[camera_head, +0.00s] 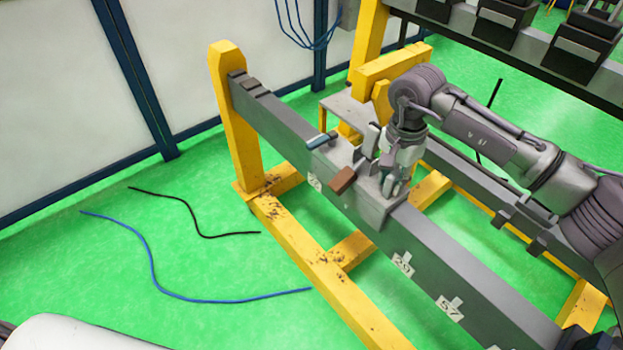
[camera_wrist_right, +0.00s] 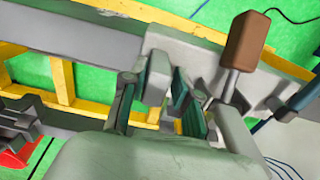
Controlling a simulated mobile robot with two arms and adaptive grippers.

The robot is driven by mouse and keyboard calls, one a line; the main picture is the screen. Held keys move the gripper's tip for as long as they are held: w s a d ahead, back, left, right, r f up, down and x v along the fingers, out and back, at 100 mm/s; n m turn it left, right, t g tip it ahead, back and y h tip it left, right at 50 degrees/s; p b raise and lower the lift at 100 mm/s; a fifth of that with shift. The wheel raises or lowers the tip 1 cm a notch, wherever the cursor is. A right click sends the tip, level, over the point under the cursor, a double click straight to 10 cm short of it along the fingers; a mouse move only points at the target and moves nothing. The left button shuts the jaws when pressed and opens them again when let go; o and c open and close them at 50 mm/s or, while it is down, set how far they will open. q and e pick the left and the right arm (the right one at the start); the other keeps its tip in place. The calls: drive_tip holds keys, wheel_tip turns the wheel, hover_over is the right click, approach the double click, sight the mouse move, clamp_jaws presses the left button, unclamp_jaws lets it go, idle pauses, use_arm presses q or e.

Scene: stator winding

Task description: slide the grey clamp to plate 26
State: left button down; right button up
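The grey clamp (camera_head: 376,210) sits over the dark grey beam (camera_head: 450,260), with a brown handle (camera_head: 342,180) and a blue-tipped handle (camera_head: 320,139). In the right wrist view the clamp (camera_wrist_right: 190,55) shows with its brown handle (camera_wrist_right: 248,40) standing up. My right gripper (camera_head: 394,182) is down at the clamp's top, at its right end. In the wrist view its green-padded fingers (camera_wrist_right: 155,95) are apart, on either side of a grey upright part; a small gap seems to show. White number plates (camera_head: 404,263) lie along the beam; one reads 57 (camera_head: 450,308). I cannot make out plate 26. My left gripper is out of view.
A yellow frame (camera_head: 236,120) carries the beam; its post stands at the far end. A second beam (camera_head: 460,185) runs parallel on the right. A black cable (camera_head: 190,210) and a blue cable (camera_head: 153,265) lie on the green floor. Dark blocks line the back right.

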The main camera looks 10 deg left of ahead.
sight(363, 161)
drive_tip(key=shift+s+d, duration=0.15)
drive_tip(key=shift+w+a+b, duration=0.25)
drive_tip(key=shift+a+b, duration=0.05)
drive_tip(key=shift+a, duration=0.05)
drive_tip(key=shift+w+a+b, duration=0.5)
drive_tip(key=shift+a, duration=0.15)
drive_tip(key=w+a+b, duration=0.1)
drive_tip(key=w+a, duration=0.1)
drive_tip(key=w+a+b, duration=0.1)
drive_tip(key=a, duration=0.1)
drive_tip(key=shift+w+a, duration=0.3)
drive_tip(key=shift+w, duration=0.1)
drive_tip(key=shift+w+a+b, duration=0.35)
drive_tip(key=shift+w+a, duration=0.45)
drive_tip(key=shift+a, duration=0.2)
drive_tip(key=shift+w+a, duration=0.8)
drive_tip(key=shift+a, duration=0.1)
drive_tip(key=shift+w+a, duration=0.2)
drive_tip(key=shift+a, duration=0.05)
drive_tip(key=shift+s+d+r, duration=0.1)
drive_tip(key=shift+s+d, duration=0.1)
